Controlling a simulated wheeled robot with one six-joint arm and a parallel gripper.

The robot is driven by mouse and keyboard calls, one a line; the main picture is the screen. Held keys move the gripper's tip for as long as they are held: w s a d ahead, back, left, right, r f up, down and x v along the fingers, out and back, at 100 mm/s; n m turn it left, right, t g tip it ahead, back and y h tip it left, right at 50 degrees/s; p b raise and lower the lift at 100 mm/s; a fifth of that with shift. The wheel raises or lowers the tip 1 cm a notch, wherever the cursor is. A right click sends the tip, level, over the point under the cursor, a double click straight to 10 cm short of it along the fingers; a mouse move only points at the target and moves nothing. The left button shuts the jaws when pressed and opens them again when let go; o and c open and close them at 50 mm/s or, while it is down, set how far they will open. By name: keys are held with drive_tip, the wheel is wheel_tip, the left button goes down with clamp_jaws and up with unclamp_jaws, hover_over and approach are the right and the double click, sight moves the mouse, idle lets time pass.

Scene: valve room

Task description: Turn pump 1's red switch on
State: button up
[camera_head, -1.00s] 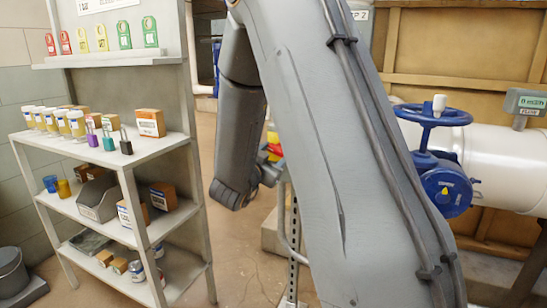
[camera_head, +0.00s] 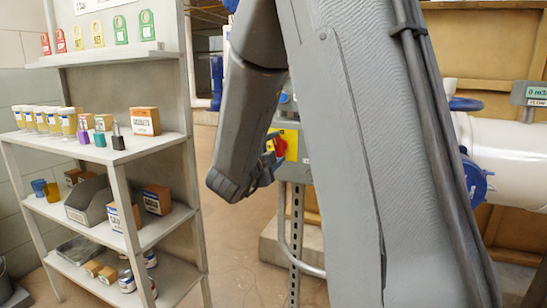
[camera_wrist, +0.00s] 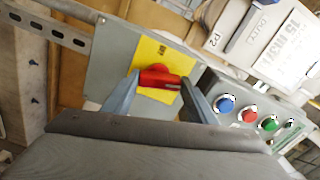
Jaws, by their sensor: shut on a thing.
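The red switch (camera_wrist: 158,77) is a rotary handle on a yellow plate (camera_wrist: 150,52), fixed to a grey box (camera_wrist: 112,50). My gripper (camera_wrist: 168,88) is shut on the red handle, with one finger on each side of it in the wrist view. In the head view the red switch (camera_head: 280,146) and yellow plate (camera_head: 291,143) show just right of my gripper (camera_head: 268,168), partly hidden by my arm. The lettering on the plate is too small to read.
A panel beside the box carries blue (camera_wrist: 225,104), red (camera_wrist: 249,115) and green (camera_wrist: 269,124) buttons. A perforated metal post (camera_head: 296,235) stands below the box. A loaded shelf (camera_head: 168,141) is at left; a white pipe (camera_head: 515,150) with blue valve parts is at right.

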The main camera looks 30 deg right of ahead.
drive_tip(key=shift+s+f+m+b, duration=0.1)
drive_tip(key=shift+f+m+b, duration=0.05)
drive_tip(key=shift+m+b, duration=1.3)
drive_tip(key=shift+d+m, duration=0.1)
drive_tip(key=shift+m, duration=0.15)
drive_tip(key=o, duration=1.1)
drive_tip(key=shift+c, duration=0.2)
drive_tip(key=shift+s+a, duration=0.15)
drive_tip(key=shift+a, duration=0.25)
drive_tip(key=v, duration=0.7)
drive_tip(key=shift+s+p, duration=0.15)
drive_tip(key=shift+p, duration=0.3)
